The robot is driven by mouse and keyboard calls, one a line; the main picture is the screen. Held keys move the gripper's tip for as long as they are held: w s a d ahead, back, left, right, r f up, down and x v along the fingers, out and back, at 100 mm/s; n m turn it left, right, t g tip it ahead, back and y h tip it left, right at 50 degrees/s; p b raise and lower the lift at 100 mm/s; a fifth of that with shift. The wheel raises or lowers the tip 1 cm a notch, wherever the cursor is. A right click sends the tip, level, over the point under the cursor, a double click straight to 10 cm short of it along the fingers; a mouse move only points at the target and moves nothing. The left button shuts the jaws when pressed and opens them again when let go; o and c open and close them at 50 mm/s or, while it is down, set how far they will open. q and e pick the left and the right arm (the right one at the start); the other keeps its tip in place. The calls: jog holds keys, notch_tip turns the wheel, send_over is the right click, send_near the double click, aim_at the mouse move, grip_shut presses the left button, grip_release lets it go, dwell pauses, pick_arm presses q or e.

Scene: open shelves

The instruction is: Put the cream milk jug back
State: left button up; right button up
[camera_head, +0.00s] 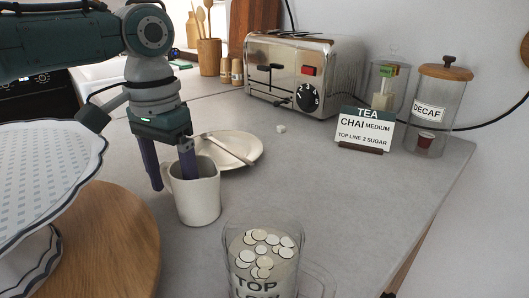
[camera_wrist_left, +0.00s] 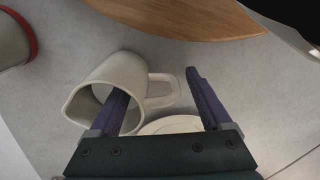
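The cream milk jug (camera_head: 198,197) stands upright on the grey counter, with its handle on its left side in the head view. In the left wrist view the jug (camera_wrist_left: 92,92) shows its open mouth, with the handle toward the right. My left gripper (camera_head: 171,174) points down over the jug with its fingers spread. One finger reaches into the jug's mouth and the other is outside, beyond the handle. The handle lies between the fingers with visible space. In the left wrist view the gripper (camera_wrist_left: 160,95) looks open too. My right gripper is not in view.
A plate (camera_head: 238,142) with a utensil lies behind the jug. A glass mug of coins or discs (camera_head: 262,262) stands in front. A patterned stand (camera_head: 45,180) and round wooden board (camera_head: 110,235) are at left. A toaster (camera_head: 300,72), tea sign (camera_head: 363,130) and decaf jar (camera_head: 436,105) stand behind.

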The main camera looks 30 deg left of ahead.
pick_arm(q)
notch_tip(320, 180, up, 12)
jog(key=shift+r+p, duration=0.2)
jog(key=shift+p, duration=0.65)
